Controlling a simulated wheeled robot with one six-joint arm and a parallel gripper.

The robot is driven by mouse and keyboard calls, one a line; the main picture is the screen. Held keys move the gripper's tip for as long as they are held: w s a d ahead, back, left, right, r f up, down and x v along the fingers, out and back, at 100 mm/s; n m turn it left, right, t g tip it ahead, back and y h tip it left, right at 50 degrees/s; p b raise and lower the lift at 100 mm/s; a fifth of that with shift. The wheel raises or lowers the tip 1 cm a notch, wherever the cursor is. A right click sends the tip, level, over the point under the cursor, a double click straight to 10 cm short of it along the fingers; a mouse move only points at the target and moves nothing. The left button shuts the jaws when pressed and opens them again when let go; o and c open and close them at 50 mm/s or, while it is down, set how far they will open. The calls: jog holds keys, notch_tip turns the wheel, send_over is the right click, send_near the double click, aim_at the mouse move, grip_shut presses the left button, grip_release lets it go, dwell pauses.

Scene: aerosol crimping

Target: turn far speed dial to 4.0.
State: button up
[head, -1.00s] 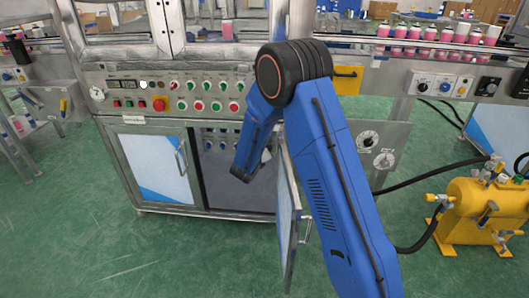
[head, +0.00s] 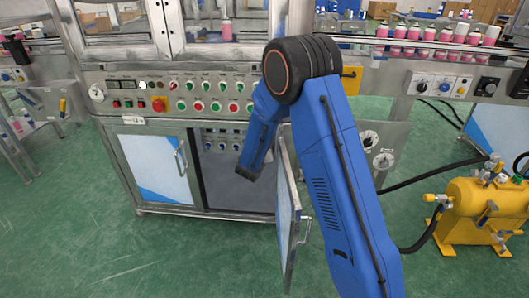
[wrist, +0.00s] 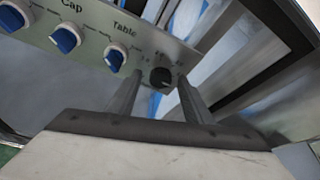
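In the wrist view a black dial (wrist: 161,77) with small scale marks sits at the right end of a grey control panel (wrist: 92,50). The scale is too small to read, so I cannot tell its setting or whether it is the far speed dial. My gripper (wrist: 159,84) is open, with one finger to each side of the dial's lower part as seen. I cannot tell whether the fingers touch it.
Blue knobs (wrist: 115,58) line the panel left of the black dial, under labels "Cap" and "Table". In the head view the open cabinet door (head: 287,215) stands close beside my arm. Two round dials (head: 369,139) are on the machine's right side. A yellow tank (head: 475,207) stands at right.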

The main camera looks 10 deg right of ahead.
jog(key=v, duration=1.7)
jog(key=shift+s, duration=0.15)
jog(key=shift+s+a, duration=0.1)
jog(key=shift+a, duration=0.05)
